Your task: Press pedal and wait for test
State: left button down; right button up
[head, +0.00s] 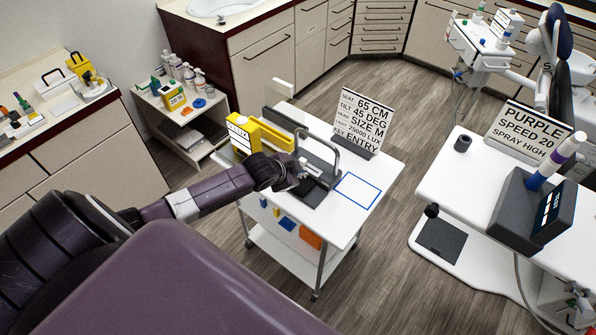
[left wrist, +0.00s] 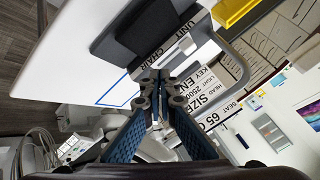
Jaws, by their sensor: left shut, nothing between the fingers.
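A dark square plate (head: 441,240), which looks like the pedal, lies low on the white base of the right-hand unit. Nothing of mine is near it. A dark box (head: 543,210) with a small lit screen stands on that unit and holds a white, purple and blue handpiece (head: 556,160). The screen text is too small to read surely. My left gripper (head: 299,170) is over the white cart, beside the grey curved handle. In the left wrist view its blue fingers (left wrist: 158,84) are shut and empty. My right gripper is not seen.
The white cart (head: 372,208) carries a yellow box (head: 262,136), a grey curved handle (head: 335,140) and a settings sign (head: 363,120). Free floor (head: 385,262) lies between cart and unit.

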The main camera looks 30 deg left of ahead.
pick_arm(q)
jog(key=shift+t, duration=0.3)
jog(key=w+a+r, duration=0.2)
jog(key=shift+w+a+r, duration=0.1)
jog(key=shift+a+r, duration=0.25)
jog(key=shift+a, duration=0.05)
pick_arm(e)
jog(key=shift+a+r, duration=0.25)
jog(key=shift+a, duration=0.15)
